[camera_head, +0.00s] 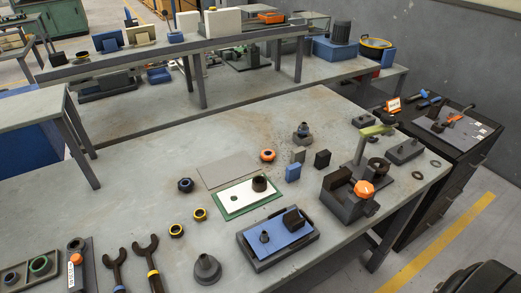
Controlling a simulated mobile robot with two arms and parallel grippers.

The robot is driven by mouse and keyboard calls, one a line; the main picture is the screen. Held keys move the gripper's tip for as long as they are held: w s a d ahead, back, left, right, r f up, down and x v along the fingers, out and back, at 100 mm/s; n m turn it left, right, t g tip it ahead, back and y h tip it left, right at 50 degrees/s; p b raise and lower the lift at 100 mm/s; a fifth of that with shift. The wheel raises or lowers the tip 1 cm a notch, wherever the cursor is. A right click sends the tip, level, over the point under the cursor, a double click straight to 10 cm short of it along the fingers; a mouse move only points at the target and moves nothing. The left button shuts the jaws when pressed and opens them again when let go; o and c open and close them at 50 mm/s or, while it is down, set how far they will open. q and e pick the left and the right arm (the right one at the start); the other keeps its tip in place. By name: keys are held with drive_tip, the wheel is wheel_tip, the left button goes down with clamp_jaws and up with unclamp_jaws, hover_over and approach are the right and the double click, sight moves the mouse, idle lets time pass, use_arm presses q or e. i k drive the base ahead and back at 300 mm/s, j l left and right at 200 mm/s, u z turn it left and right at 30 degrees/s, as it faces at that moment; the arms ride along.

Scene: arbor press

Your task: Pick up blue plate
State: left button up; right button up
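A flat blue plate (287,229) lies in a dark grey tray-like fixture (262,265) near the front middle of the grey workbench. A black block and a small dark knob stand on or against it and hide parts of its surface. Neither of my grippers is in view.
A press-like fixture with an orange knob (364,189) stands right of the plate. A grey cone (207,268) and two wrenches (147,262) are to the left. A white plate on a green mat (233,212) lies behind. Bare bench shows between the items.

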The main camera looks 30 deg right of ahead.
sight(288, 228)
drive_tip(key=z, duration=1)
